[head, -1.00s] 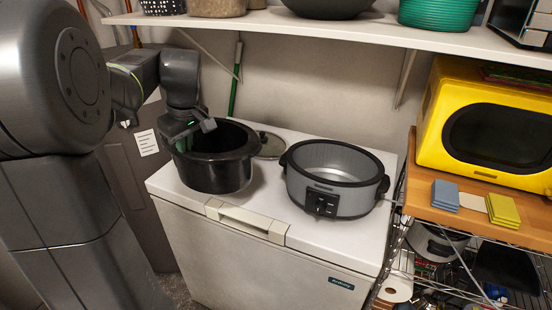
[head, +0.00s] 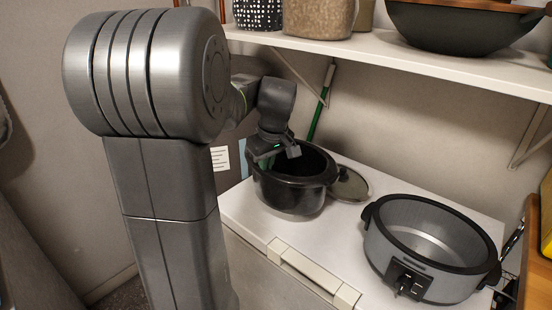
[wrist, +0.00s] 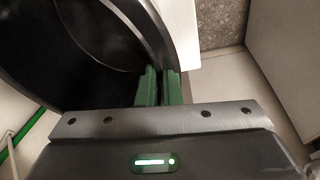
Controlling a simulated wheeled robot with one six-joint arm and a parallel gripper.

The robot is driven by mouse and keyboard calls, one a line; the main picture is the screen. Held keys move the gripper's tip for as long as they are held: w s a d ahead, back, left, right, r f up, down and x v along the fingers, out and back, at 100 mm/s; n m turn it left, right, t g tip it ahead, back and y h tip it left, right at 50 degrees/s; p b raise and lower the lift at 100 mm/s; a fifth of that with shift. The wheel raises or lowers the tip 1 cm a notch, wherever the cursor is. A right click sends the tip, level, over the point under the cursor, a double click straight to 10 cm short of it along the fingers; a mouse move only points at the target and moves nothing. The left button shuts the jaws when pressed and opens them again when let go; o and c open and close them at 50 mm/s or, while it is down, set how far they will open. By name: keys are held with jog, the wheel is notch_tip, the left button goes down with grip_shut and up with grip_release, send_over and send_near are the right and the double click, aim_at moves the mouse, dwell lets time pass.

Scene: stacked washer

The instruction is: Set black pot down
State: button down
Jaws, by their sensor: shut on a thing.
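The black pot (head: 292,192) is upright at the left end of the white chest freezer top (head: 345,215). Its base is on or very close to the surface; I cannot tell whether it touches. My gripper (head: 268,160) comes down at the pot's left side, shut on its rim. In the wrist view the green fingers (wrist: 158,88) pinch the rim, and the pot's dark inside (wrist: 85,55) fills the upper left. The pot looks empty where its inside shows.
A glass lid (head: 348,184) lies right behind the pot. A grey slow cooker (head: 425,245) stands to the right on the freezer, with a bare gap between. A shelf (head: 400,58) with baskets (head: 318,18) and a dark bowl (head: 460,25) hangs above. A green pole (head: 318,110) leans behind.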

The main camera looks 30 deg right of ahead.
aim_at(265, 191)
jog(key=shift+f, duration=3)
jog(key=c, duration=1.6)
grip_release()
jog(key=shift+f, duration=0.1)
jog(key=v, duration=1.2)
jog(key=shift+o, duration=0.4)
